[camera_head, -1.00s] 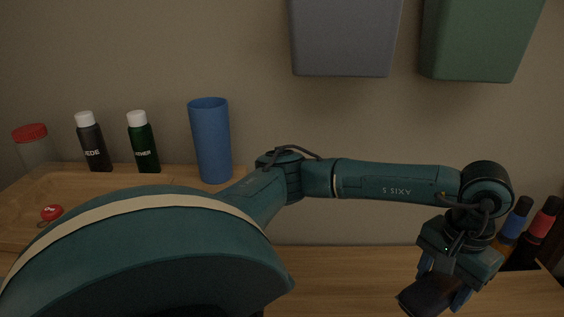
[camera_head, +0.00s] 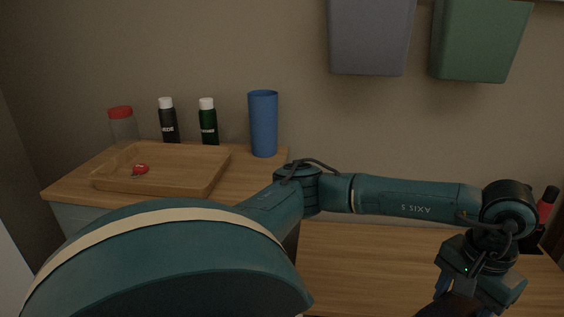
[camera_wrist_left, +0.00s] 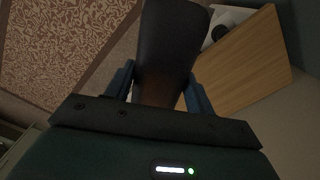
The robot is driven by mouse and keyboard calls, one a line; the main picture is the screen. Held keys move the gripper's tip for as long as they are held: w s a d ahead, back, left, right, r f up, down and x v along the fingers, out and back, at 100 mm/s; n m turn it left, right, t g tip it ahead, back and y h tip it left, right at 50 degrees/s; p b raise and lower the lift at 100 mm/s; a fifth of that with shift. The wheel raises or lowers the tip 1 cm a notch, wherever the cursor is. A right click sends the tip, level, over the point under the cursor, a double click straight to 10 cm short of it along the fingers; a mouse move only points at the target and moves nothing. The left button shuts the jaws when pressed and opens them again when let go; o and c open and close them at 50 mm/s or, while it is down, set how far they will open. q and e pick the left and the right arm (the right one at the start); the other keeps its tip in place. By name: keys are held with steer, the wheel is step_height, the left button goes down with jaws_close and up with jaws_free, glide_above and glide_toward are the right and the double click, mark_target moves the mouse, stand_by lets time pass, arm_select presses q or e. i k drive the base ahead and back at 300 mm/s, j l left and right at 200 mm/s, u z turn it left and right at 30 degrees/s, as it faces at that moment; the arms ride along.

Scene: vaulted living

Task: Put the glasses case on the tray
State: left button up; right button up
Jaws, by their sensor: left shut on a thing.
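The glasses case is a dark, rounded case (camera_wrist_left: 170,45) held between the two fingers of my left gripper (camera_wrist_left: 167,88) in the left wrist view. In the head view my left gripper (camera_head: 460,294) is at the lower right, with the dark case (camera_head: 448,306) partly cut off by the bottom edge. The wooden tray (camera_head: 208,183) lies on the counter at the left, well apart from the case. A small red-topped item (camera_head: 140,169) lies in it. My right gripper is out of view.
Behind the tray stand a red-lidded jar (camera_head: 122,125), a black bottle (camera_head: 168,122), a green bottle (camera_head: 208,123) and a blue cup (camera_head: 263,124). A red-banded bottle (camera_head: 546,205) stands at the far right. The lower wooden surface (camera_head: 350,265) is mostly clear.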

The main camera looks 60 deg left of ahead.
mark_target(186, 175)
steer(key=l+u, duration=0.1)
steer(key=u, duration=1.25)
steer(key=k+j, duration=0.05)
